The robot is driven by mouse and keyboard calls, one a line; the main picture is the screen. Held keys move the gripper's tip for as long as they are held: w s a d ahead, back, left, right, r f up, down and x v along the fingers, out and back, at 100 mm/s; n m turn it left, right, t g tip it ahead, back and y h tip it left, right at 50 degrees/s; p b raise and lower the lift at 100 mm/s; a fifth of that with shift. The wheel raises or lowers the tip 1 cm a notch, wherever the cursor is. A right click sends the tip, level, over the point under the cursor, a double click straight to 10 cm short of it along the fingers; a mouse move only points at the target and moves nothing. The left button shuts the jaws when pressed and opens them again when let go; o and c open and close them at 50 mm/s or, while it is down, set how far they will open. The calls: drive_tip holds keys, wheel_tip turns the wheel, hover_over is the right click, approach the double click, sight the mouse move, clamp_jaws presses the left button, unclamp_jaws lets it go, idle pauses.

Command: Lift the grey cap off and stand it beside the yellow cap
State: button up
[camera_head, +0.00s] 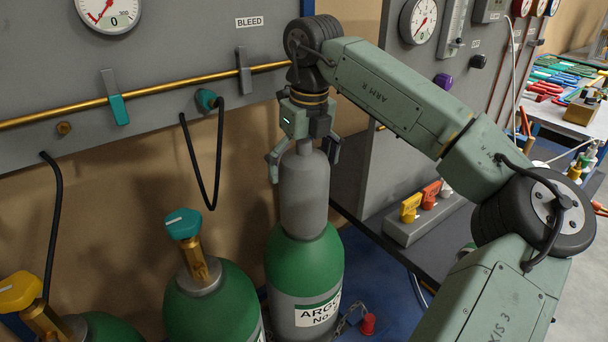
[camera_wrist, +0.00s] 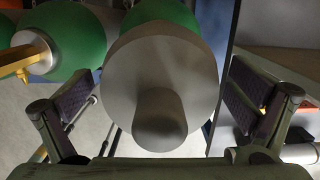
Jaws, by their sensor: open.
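The grey cap (camera_head: 304,195) stands upright over the top of the green argon cylinder (camera_head: 305,262), in the head view. Its narrower top knob points up at my gripper (camera_head: 304,162). My gripper is open above it, with one finger on each side of the knob. In the wrist view the cap (camera_wrist: 162,60) lies between the spread fingers (camera_wrist: 165,115), with a gap on both sides. I cannot make out a clear yellow cap; a yellow valve handle (camera_head: 20,290) shows at far left and a yellow piece (camera_head: 410,207) on the grey rack at right.
A second green cylinder (camera_head: 212,305) with a teal handle (camera_head: 183,223) stands left of the argon one. The grey panel (camera_head: 150,60) with a brass pipe is behind. A dark shelf (camera_head: 440,240) is at right. A small red piece (camera_head: 368,322) hangs by a chain.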

drive_tip(key=shift+f, duration=0.1)
drive_tip(key=c, duration=1.3)
